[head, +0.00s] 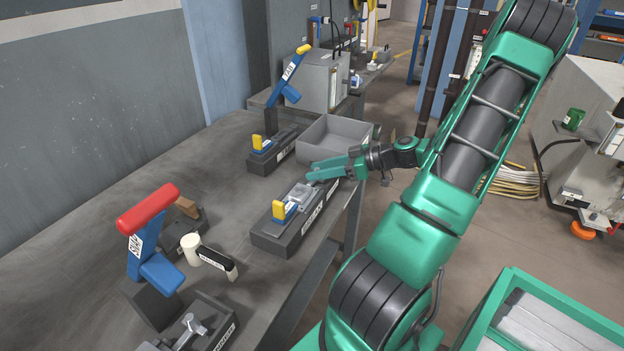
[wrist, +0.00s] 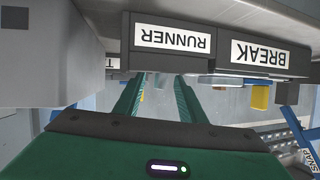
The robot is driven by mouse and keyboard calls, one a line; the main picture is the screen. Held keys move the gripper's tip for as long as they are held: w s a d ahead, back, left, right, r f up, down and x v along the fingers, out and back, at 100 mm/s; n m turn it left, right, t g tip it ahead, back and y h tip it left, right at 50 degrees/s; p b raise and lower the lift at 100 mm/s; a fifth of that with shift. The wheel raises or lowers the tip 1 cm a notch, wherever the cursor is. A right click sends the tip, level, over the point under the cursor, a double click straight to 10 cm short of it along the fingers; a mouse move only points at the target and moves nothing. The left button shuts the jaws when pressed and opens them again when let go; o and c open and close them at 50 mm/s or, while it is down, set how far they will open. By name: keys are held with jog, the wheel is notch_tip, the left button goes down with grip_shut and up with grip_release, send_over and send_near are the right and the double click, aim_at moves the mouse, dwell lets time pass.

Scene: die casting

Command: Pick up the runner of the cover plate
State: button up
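My gripper (head: 318,172) has green fingers and is over the far end of the dark fixture block (head: 265,238) in the head view. In the wrist view, which looks upside down, my gripper (wrist: 158,80) shows two fingers spread apart with no part clearly visible between them. The block's RUNNER label (wrist: 172,39) is just beyond the fingertips, and its BREAK label (wrist: 272,53) is to the right. A silver casting, apparently the cover plate (head: 301,195), lies on the block beside the yellow-tipped clamp (head: 279,210). I cannot make out its runner separately; my fingers may hide it.
A grey open bin (head: 345,128) stands just behind my gripper. A second fixture with a yellow clamp (head: 258,142) and a blue lever (head: 287,88) is to the left. A red-handled press (head: 148,208) stands nearer. The table's right edge runs close beside the block.

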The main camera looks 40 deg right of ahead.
aim_at(316, 168)
jog(key=shift+w+a+f, duration=0.2)
jog(key=shift+w+a, duration=0.1)
jog(key=shift+w, duration=0.1)
grip_shut()
jog(key=shift+r, duration=0.1)
jog(key=shift+r, duration=0.85)
notch_tip(316, 168, up, 2)
jog(key=shift+a+r, duration=0.1)
jog(key=shift+r, duration=0.15)
jog(key=s+a+r, duration=0.1)
jog(key=a+r, duration=0.5)
jog(key=a, duration=0.5)
jog(key=shift+a+r, duration=0.2)
jog(key=shift+r, duration=0.1)
jog(key=shift+s, duration=0.1)
